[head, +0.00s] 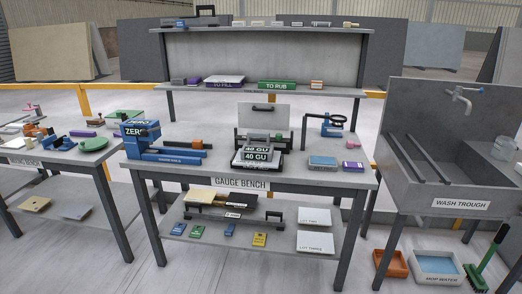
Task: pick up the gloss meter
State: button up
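What looks like the gloss meter (257,155), a dark, boxy instrument with "40 GU" on it, is on the middle of the gauge bench (220,172). The "40 GU" marking shows twice, one above the other. It stands in front of an upright grey panel with a dark handle (264,115), which may be the lid of an open case. I cannot tell whether the meter rests on a plate or block. My gripper is not in view.
A blue instrument marked "ZERO" (141,135) stands at the bench's left. A dark stand (326,125), a blue-grey box (322,162) and a purple block (352,167) are to the right. A raised shelf (190,88) crosses behind. A wash trough (460,203) stands at right.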

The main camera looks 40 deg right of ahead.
aim_at(254, 152)
jog(key=u, duration=0.05)
jog(key=i, duration=1)
jog(key=z, duration=0.05)
